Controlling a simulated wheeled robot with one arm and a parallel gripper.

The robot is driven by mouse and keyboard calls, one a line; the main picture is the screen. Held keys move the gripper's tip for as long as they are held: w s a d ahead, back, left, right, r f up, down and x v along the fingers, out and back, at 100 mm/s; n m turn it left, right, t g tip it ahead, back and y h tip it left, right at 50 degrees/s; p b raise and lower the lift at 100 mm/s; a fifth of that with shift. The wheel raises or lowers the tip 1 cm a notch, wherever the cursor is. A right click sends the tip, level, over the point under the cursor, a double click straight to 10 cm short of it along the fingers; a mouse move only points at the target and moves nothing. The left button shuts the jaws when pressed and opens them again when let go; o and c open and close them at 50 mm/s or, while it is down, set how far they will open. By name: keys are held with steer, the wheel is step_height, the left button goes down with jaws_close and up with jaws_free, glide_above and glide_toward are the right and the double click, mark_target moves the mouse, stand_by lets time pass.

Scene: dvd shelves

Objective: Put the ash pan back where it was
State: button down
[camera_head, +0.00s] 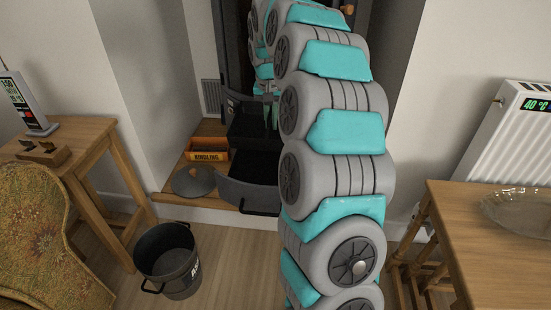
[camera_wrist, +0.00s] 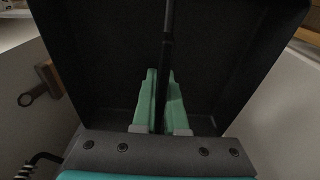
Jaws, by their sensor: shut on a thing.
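The ash pan (camera_head: 250,128) is a black, open, box-like pan in front of the dark stove in the alcove. My gripper (camera_head: 271,114) is at the pan, partly hidden behind my arm. In the wrist view the gripper's green fingers (camera_wrist: 160,103) are shut on a thin dark bar that looks like the pan's handle (camera_wrist: 167,45). The pan's dark inside (camera_wrist: 105,65) fills most of that view. Below the pan in the head view is a curved grey front (camera_head: 247,194) with a black handle, with a dark space behind it. My arm hides much of the stove.
An orange kindling box (camera_head: 207,155) and a round grey lid (camera_head: 193,180) lie left of the stove on the hearth. A black bucket (camera_head: 170,262) stands on the floor. Wooden tables stand left (camera_head: 88,132) and right (camera_head: 470,215). A radiator (camera_head: 510,130) is at right.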

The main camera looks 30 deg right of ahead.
mark_target(272, 165)
step_height(272, 165, down, 14)
steer(key=shift+r, duration=0.1)
stand_by(0.4)
steer(key=c, duration=1)
jaws_free()
steer(key=shift+o, duration=0.2)
